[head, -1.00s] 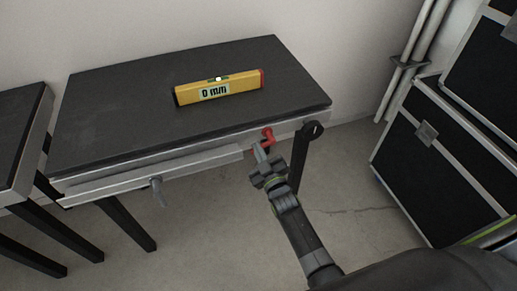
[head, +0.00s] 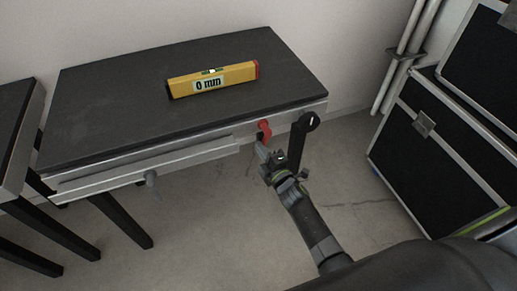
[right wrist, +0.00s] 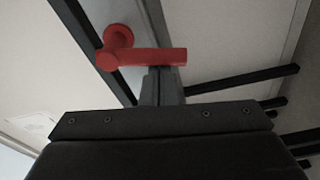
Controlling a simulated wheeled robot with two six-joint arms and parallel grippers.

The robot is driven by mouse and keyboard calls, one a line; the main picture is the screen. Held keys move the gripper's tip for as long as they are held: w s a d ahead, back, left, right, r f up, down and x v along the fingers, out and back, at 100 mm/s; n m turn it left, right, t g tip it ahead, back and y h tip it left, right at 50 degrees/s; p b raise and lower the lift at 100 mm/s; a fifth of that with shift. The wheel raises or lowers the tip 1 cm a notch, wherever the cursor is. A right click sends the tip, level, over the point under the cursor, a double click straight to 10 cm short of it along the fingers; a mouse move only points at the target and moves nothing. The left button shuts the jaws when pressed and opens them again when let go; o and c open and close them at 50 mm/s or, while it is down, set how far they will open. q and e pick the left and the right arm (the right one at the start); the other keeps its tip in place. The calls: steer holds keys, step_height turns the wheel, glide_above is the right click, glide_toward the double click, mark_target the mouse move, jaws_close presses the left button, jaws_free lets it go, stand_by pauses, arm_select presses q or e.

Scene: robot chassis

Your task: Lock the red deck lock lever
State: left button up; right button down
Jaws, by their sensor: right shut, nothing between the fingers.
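The red deck lock lever (head: 264,126) is on the front edge of the black-topped deck (head: 120,110), near its right corner. In the right wrist view the red lever (right wrist: 150,57) has a round pivot at left and a bar reaching right. My right gripper (head: 262,149) is shut and empty just below the lever in the head view. In the right wrist view its fingertips (right wrist: 161,78) are right by the bar, which overlaps their tips; I cannot tell whether they touch. My left gripper is not in view.
A yellow spirit level (head: 213,80) marked "0 mm" lies on the deck. Black cases (head: 430,150) stand at right. Another deck (head: 15,120) is at left.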

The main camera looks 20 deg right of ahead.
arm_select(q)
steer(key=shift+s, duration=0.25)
arm_select(e)
steer(key=shift+d+f+n, duration=0.15)
steer(key=shift+d+n, duration=0.15)
steer(key=shift+n, duration=0.4)
steer(key=shift+d+f+n, duration=0.1)
steer(key=shift+d+n, duration=0.15)
steer(key=shift+n, duration=0.45)
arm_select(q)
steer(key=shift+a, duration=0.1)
